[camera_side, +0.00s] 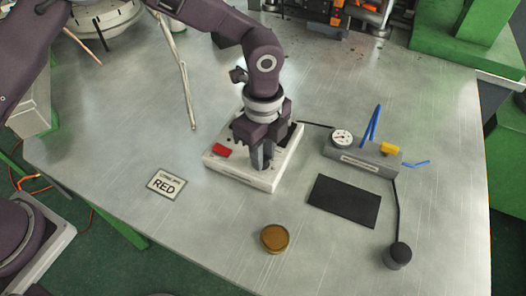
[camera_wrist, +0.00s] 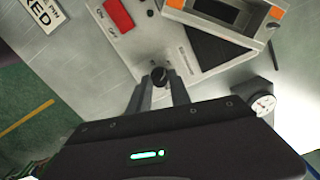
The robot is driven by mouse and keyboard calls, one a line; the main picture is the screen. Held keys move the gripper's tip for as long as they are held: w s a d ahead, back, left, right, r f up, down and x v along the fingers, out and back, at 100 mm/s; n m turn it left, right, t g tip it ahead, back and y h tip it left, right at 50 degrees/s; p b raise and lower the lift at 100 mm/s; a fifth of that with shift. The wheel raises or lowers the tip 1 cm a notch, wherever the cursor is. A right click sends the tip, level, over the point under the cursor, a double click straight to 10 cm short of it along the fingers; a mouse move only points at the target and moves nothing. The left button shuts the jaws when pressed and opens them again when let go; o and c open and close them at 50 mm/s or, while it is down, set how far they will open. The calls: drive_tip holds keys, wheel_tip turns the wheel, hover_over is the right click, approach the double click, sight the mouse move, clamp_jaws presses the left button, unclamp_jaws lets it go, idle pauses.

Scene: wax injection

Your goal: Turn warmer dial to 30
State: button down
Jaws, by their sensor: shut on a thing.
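The warmer is a low white box (camera_side: 235,175) near the middle of the table, with a red switch (camera_side: 222,150) on its top. In the wrist view its white top (camera_wrist: 140,42) shows with the red switch (camera_wrist: 118,15). My gripper (camera_side: 263,164) points down over the right front part of the warmer. In the wrist view my gripper (camera_wrist: 161,88) is shut on a small black dial (camera_wrist: 160,74), one finger on each side. The dial is hidden by the fingers in the side view. Its scale and setting are too small to read.
A black mat (camera_side: 345,201), a round brown tin (camera_side: 275,238), a black knob-like cylinder (camera_side: 397,256) and a RED card (camera_side: 166,184) lie around.

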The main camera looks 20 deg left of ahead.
drive_tip(key=shift+n, duration=0.3)
drive_tip(key=n, duration=1.1)
drive_tip(key=shift+n, duration=0.3)
idle(0.5)
drive_tip(key=c, duration=1.2)
unclamp_jaws()
wheel_tip(320, 180, up, 7)
drive_tip(key=shift+r, duration=0.1)
